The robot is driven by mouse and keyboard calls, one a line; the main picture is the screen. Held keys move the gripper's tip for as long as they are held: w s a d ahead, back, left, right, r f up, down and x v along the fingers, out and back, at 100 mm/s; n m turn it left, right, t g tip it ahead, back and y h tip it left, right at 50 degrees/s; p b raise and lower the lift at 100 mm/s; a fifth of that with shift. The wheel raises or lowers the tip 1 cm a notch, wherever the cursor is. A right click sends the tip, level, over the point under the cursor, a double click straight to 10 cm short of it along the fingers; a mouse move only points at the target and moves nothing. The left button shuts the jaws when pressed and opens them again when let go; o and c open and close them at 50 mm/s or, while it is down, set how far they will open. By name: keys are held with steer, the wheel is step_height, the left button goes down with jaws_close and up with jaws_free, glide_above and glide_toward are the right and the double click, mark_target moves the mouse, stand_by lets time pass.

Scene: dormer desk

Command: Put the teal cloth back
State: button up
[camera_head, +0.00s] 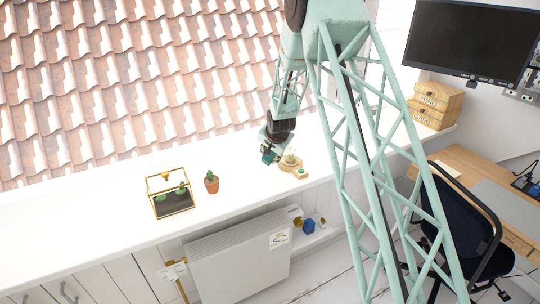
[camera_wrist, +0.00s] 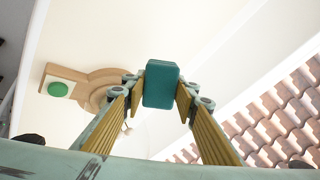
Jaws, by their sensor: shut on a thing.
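My gripper (camera_head: 270,148) is over the white window sill, just left of the wooden holder (camera_head: 291,165). In the wrist view my gripper (camera_wrist: 160,92) is shut on the teal cloth (camera_wrist: 162,84), which looks like a compact rounded block between the two yellow-lined fingers. The cloth also shows small below the gripper in the head view (camera_head: 268,157). I cannot tell whether it touches the sill. The wooden holder in the wrist view (camera_wrist: 98,78) has a round part and a square end with a green disc (camera_wrist: 59,89). The fingers partly hide its round part.
A potted cactus (camera_head: 211,182) and a gold-edged glass terrarium (camera_head: 171,197) stand on the sill (camera_head: 110,220) to the left. A radiator (camera_head: 240,262) is below. Wooden boxes (camera_head: 434,105) stand at the right end. The sill between cactus and gripper is clear.

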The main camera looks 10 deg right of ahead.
steer(key=shift+s+d+f+g+p, duration=0.15)
steer(key=shift+s+g+p, duration=0.15)
steer(key=shift+g+p, duration=0.35)
stand_by(0.5)
steer(key=shift+s+g, duration=0.15)
steer(key=shift+g, duration=0.3)
